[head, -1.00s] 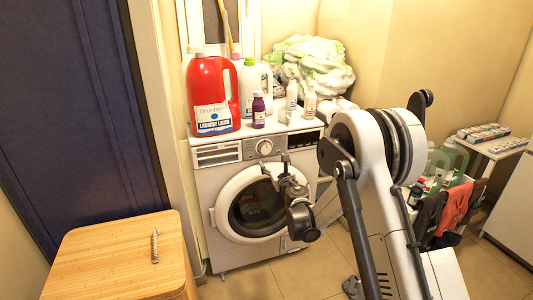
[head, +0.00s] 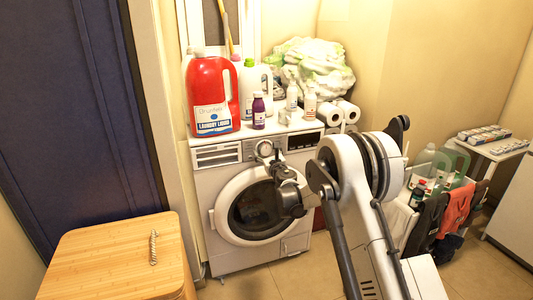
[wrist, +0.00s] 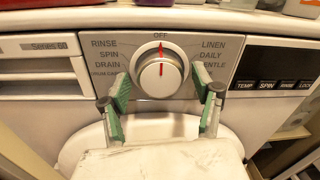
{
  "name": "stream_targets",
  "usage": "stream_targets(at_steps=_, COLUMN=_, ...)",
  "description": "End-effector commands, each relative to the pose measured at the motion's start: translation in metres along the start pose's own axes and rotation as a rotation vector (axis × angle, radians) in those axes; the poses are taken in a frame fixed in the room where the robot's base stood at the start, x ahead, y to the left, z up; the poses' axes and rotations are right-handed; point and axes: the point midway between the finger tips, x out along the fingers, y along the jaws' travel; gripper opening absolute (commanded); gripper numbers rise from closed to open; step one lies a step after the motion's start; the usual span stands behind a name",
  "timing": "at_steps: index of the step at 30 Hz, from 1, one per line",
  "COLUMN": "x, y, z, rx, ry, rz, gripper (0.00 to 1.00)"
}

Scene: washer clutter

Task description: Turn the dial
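The dial (wrist: 160,72) is a round white knob with a red pointer on the washing machine's front panel. Its pointer is up at OFF. Labels such as RINSE, SPIN, DRAIN, LINEN and DAILY flank it. In the head view the dial (head: 264,149) shows just above the door, partly behind my gripper. My gripper (wrist: 163,92) is open, with one green-padded finger to the lower left of the dial and one to the lower right. There is a visible gap between each finger and the knob. The washing machine (head: 210,180) is white with a round door.
A red detergent jug (head: 212,95), a purple bottle (head: 258,111), white bottles and paper rolls (head: 338,112) stand on the washer top. A dark display panel (wrist: 280,75) is right of the dial. A wooden box (head: 110,255) stands at front left.

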Motion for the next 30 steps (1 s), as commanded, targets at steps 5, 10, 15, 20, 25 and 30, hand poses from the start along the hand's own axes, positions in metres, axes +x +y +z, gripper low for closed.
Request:
stream_targets(at_steps=5, x=-0.0002, y=0.0000, z=0.0000, rx=0.000, ry=0.000, rz=0.000, gripper=0.37)
stream_targets(at_steps=10, x=-0.0003, y=0.0000, z=0.0000, rx=0.000, ry=0.000, rz=0.000, gripper=0.17)
stream_targets(at_steps=15, x=-0.0003, y=0.0001, z=-0.0001, rx=0.010, ry=0.001, rz=0.000, gripper=0.17)
stream_targets(at_steps=20, x=-0.0003, y=0.0001, z=-0.0001, rx=0.054, ry=0.003, rz=0.001, gripper=0.17)
stream_targets(at_steps=25, x=-0.0004, y=0.0000, z=-0.0001, rx=0.152, ry=0.009, rz=0.002, gripper=0.17)
stream_targets(at_steps=30, x=-0.0006, y=0.0000, z=0.0000, rx=0.297, ry=0.017, rz=0.003, gripper=0.17)
